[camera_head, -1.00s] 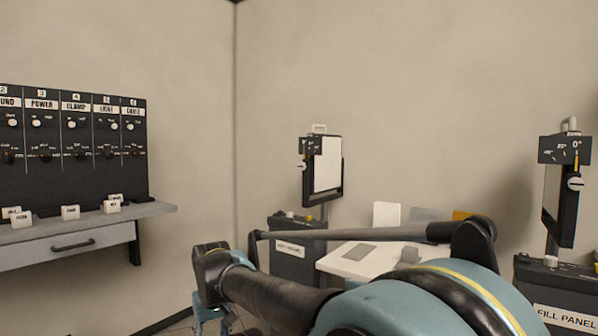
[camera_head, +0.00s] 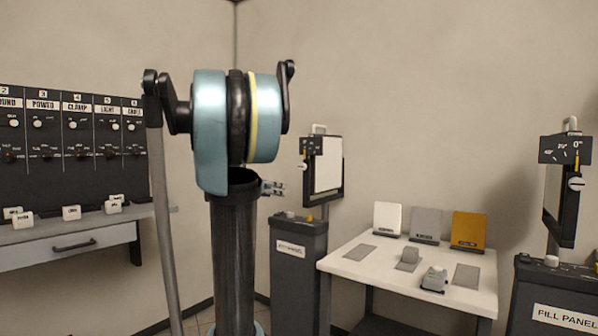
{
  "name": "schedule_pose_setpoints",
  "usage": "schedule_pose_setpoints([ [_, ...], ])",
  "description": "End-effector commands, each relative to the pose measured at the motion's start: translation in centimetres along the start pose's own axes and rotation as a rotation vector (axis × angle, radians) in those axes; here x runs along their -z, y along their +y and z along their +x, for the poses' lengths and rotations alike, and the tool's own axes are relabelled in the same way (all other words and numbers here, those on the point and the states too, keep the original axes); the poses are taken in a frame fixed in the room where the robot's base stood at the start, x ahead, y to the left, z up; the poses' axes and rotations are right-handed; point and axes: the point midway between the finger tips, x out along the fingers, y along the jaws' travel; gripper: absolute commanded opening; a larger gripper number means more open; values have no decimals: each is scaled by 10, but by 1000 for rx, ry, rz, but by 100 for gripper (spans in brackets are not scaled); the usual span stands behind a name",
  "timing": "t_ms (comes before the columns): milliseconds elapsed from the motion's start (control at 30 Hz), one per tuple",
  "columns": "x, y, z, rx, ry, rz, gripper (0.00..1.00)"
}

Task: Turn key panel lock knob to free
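The key panel is the dark pedestal (camera_head: 297,262) with a hard-to-read white label, right of my arm. It carries a tilted white light panel (camera_head: 327,165) in a black frame. A small dark dial plate (camera_head: 311,146) sits at the frame's upper left. A pale knob (camera_head: 302,166) is just below it; its setting is too small to read. My gripper (camera_head: 274,188) shows partly from behind my arm, at the picture's left of the panel frame and slightly lower than the knob. Contact and finger opening cannot be made out.
The fill panel (camera_head: 565,319) stands at the right with its own dial and knob. A white table (camera_head: 345,270) between them holds white, grey and orange cards and small grey items. A labelled switch board (camera_head: 75,180) and shelf (camera_head: 60,233) are at the left.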

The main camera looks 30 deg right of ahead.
Motion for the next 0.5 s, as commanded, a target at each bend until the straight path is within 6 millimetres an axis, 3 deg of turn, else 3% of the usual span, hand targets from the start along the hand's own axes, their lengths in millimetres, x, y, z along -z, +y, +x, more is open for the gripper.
schedule_pose_setpoints([
  [100,44,-15,24,-13,116,64,51],
  [200,69,-25,37,-11,186,101,51],
  [300,83,-31,44,-5,229,122,51],
  [500,93,-34,56,-4,252,135,51],
])
